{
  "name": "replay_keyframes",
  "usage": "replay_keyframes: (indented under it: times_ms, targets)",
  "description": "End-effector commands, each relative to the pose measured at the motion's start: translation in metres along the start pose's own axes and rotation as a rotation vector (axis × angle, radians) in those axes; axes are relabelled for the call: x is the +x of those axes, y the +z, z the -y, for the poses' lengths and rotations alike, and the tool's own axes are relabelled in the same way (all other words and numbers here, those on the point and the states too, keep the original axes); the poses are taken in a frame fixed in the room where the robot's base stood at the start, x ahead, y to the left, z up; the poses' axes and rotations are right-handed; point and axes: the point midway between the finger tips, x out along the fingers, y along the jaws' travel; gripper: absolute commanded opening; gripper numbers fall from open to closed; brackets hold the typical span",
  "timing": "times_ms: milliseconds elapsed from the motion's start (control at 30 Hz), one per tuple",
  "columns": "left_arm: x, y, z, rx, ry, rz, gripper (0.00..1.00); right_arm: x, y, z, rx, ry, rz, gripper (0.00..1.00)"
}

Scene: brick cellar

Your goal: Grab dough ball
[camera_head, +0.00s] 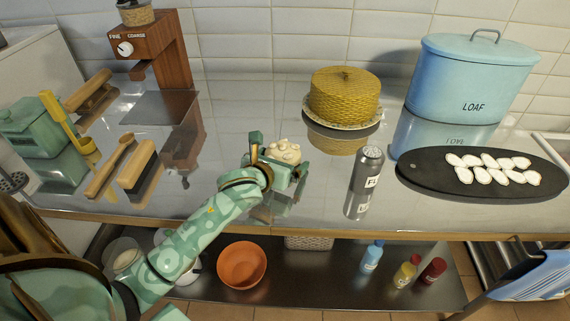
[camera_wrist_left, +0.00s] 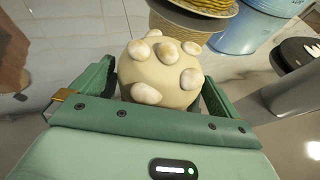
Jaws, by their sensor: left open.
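The dough ball (camera_head: 283,152) is pale cream with whitish lumps on it and sits on the shiny counter near its front edge. My left gripper (camera_head: 278,164) is at the ball, its green fingers open on either side of it. In the left wrist view the ball (camera_wrist_left: 160,75) fills the space between the two spread fingers of my left gripper (camera_wrist_left: 158,90). The ball's lower part is hidden behind the gripper body. I cannot tell whether either finger touches it. My right gripper is not in view.
A silver shaker (camera_head: 366,170) stands close to the right of the ball. A yellow woven dome on a plate (camera_head: 343,124) is behind. A black board (camera_head: 425,182) with white pieces and a blue LOAF bin (camera_head: 465,85) are right. Brushes (camera_head: 137,165) lie left.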

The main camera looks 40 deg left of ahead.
Motion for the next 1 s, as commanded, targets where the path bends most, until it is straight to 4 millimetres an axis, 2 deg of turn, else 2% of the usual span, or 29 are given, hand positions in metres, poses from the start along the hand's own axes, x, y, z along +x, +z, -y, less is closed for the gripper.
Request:
replay_keyframes:
  times_ms: [267,400,467,767,867,1000]
  targets:
    - [0.005,0.001,0.000,0.001,-0.001,0.001,1.00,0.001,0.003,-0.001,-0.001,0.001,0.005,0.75]
    - [0.004,0.001,0.000,0.000,0.000,0.001,0.61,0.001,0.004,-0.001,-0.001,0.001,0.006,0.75]
    - [0.004,0.001,0.000,0.000,0.000,0.001,0.47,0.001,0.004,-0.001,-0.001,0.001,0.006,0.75]
    - [0.003,0.005,0.000,0.000,-0.001,0.005,0.47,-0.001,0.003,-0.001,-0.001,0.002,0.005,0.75]
    - [-0.001,0.015,0.000,0.002,0.000,0.007,0.47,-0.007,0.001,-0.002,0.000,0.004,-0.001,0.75]
    - [-0.013,0.043,-0.001,0.004,0.000,0.012,0.47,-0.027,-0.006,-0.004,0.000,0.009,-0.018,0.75]
